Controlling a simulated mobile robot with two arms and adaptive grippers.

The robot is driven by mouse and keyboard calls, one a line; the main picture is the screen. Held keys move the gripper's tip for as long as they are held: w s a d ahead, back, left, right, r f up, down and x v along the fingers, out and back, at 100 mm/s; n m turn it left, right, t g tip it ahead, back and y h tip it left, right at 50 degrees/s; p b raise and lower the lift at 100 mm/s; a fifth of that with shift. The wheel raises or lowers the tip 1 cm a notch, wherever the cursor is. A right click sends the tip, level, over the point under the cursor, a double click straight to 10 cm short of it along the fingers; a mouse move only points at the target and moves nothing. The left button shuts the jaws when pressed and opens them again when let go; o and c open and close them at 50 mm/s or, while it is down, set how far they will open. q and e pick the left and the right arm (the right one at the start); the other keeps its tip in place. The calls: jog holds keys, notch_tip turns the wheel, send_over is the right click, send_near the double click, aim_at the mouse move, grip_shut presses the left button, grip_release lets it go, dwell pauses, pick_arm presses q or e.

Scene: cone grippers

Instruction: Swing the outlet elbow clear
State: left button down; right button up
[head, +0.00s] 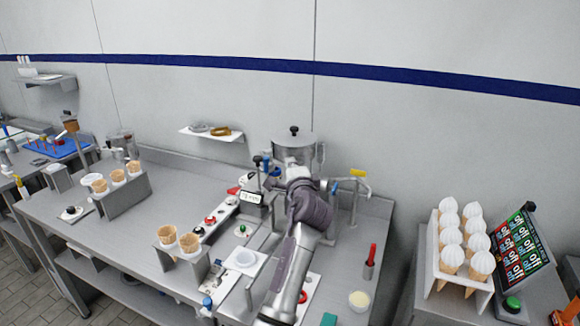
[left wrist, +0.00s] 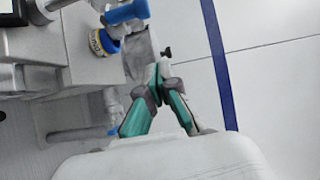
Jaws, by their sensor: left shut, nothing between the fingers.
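My left arm reaches up from the bottom middle of the head view to the steel machine (head: 294,150) at the back wall. My left gripper (head: 291,166) is in front of the machine, seen from behind, and its fingertips are hard to make out there. In the left wrist view its teal fingers (left wrist: 159,78) are shut with nothing between them. A blue handle (left wrist: 127,12) and a grey pipe (left wrist: 78,134) with a blue end show to the left of the fingers. I cannot tell which part is the outlet elbow; my arm hides some of the machine's front. My right gripper is not in view.
A pipe with a yellow handle (head: 357,173) stands right of my arm. Topped cones in a white rack (head: 434,259) stand at the right.

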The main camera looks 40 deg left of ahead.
pick_arm(q)
jog(key=s+a+b+v, duration=0.1)
jog(key=b+v, duration=0.2)
jog(key=v, duration=0.6)
jog(key=shift+s, duration=0.35)
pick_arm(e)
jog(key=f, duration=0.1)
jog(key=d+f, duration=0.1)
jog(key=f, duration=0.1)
pick_arm(q)
jog(key=shift+d, duration=0.1)
